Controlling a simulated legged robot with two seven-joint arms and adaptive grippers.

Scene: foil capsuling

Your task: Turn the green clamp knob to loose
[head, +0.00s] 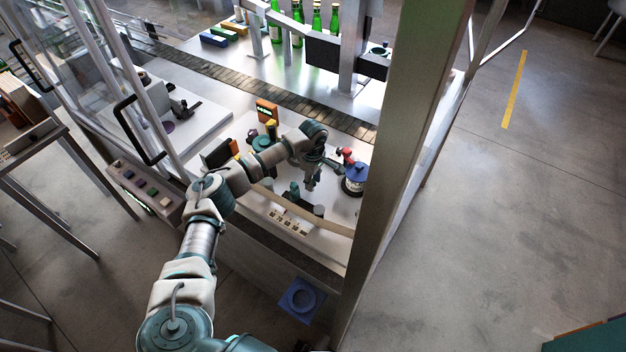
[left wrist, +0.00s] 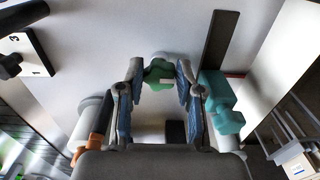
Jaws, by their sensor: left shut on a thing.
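The green clamp knob (left wrist: 157,76) is a lobed green piece with a pale mark on it, seen in the left wrist view. My left gripper (left wrist: 160,82) has one finger on each side of it and is shut on it. In the head view my left arm reaches over the machine bed, and the left gripper (head: 312,181) points down there. The knob cannot be made out in the head view. My right gripper is not in view.
A teal knobbed part (left wrist: 221,103) stands close to the right finger in the wrist view. In the head view a blue-topped round unit (head: 356,177) and a red knob (head: 347,155) stand right of the gripper. A thick frame post (head: 405,150) rises further right.

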